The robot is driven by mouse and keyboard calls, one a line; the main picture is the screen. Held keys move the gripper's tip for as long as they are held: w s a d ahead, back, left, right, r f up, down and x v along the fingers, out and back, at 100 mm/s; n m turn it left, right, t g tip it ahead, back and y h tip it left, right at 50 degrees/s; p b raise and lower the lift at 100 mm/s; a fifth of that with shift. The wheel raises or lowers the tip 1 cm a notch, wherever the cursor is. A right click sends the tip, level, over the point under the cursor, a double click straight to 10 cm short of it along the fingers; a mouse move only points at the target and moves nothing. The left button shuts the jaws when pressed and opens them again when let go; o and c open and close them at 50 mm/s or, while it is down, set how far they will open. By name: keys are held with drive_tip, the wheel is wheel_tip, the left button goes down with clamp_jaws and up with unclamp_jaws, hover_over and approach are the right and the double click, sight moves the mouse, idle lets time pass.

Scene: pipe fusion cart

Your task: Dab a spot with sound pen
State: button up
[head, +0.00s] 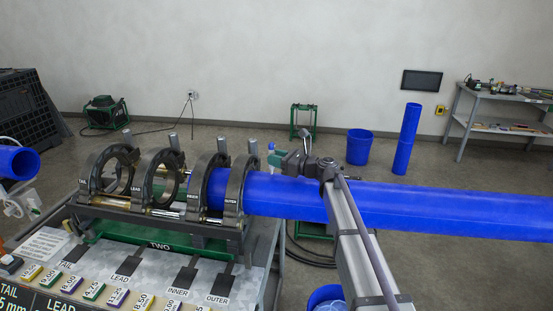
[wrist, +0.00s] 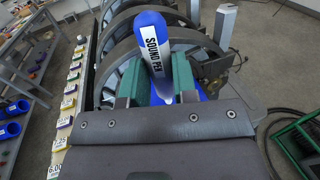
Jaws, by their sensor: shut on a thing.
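My gripper (wrist: 160,80) is shut on the sound pen (wrist: 152,45), a blue pen with a white label, held between green finger pads in the wrist view. In the head view my gripper (head: 277,158) is just above the long blue pipe (head: 430,207), near the clamp marked OUTER (head: 240,185).
Several dark clamp rings stand on the fusion cart (head: 160,245), left of my gripper. Labelled coloured blocks (head: 92,291) line the cart's front. A blue bucket (head: 359,147), an upright blue pipe (head: 406,140) and a shelf table (head: 500,95) stand behind. The floor between is mostly clear.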

drive_tip(key=shift+f+b, duration=0.5)
drive_tip(key=shift+f, duration=0.05)
idle(1.7)
drive_tip(key=shift+r+p, duration=1.5)
drive_tip(key=shift+p, duration=0.05)
wheel_tip(320, 180, up, 5)
drive_tip(key=p, duration=0.5)
drive_tip(key=shift+r, duration=0.3)
